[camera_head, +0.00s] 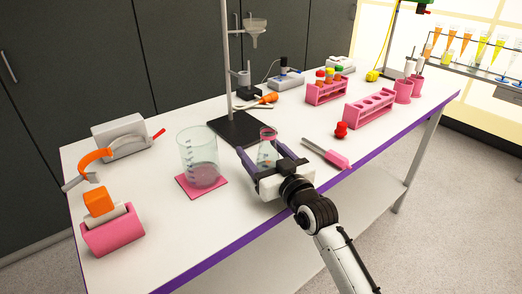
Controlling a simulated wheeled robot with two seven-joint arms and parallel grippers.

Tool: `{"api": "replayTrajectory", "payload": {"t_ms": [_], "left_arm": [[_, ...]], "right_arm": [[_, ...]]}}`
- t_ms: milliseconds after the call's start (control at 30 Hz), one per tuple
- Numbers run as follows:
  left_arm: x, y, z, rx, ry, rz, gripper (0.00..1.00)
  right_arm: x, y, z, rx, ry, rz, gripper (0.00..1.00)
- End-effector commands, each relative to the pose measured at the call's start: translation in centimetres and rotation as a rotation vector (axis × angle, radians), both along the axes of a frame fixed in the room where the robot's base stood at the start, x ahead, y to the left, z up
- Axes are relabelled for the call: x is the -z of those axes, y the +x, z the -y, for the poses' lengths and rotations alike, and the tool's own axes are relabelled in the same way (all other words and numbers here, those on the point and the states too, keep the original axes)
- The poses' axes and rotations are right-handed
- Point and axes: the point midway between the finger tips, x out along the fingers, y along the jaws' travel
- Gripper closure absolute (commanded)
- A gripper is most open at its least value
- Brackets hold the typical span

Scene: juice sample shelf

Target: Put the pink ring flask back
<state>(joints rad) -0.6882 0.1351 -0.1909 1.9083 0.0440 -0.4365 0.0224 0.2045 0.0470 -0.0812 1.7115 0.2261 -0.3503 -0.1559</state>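The flask with the pink ring (267,150) is a small clear conical vessel near the middle of the table, in front of the retort stand's black base. My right gripper (260,147) reaches in from the lower right. Its two dark fingers are spread on either side of the flask, with a visible gap at the left finger. The gripper body hides the flask's lower part, so I cannot tell whether it rests on the table. My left gripper is not in view.
A large glass beaker (199,160) stands on a pink mat (217,187) left of my gripper. A pink-handled tool (336,159) and a red stopper (341,130) lie to the right. Pink racks (370,108) stand farther back. The retort stand base (238,130) is close behind.

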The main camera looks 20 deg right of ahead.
Motion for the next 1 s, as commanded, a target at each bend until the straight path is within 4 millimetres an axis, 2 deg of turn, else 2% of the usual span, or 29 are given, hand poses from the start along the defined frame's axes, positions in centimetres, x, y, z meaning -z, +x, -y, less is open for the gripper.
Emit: {"api": "replayTrajectory", "payload": {"t_ms": [300, 367, 467, 800, 1000], "left_arm": [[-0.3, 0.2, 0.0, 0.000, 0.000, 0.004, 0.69], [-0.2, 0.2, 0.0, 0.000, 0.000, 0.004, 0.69], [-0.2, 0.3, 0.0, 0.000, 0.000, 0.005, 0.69], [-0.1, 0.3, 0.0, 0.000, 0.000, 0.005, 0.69], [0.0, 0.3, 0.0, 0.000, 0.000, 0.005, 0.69]], "right_arm": [[-0.4, -0.1, 0.0, 0.000, 0.000, 0.001, 0.33], [-0.2, -0.7, 0.1, 0.001, 0.000, 0.000, 0.33], [-0.2, -2.2, 0.4, 0.001, -0.001, 0.000, 0.33], [-0.2, -9.3, 1.4, 0.000, -0.001, -0.001, 0.33], [-0.3, -11.5, 1.7, 0.001, 0.000, 0.000, 0.33]]}}
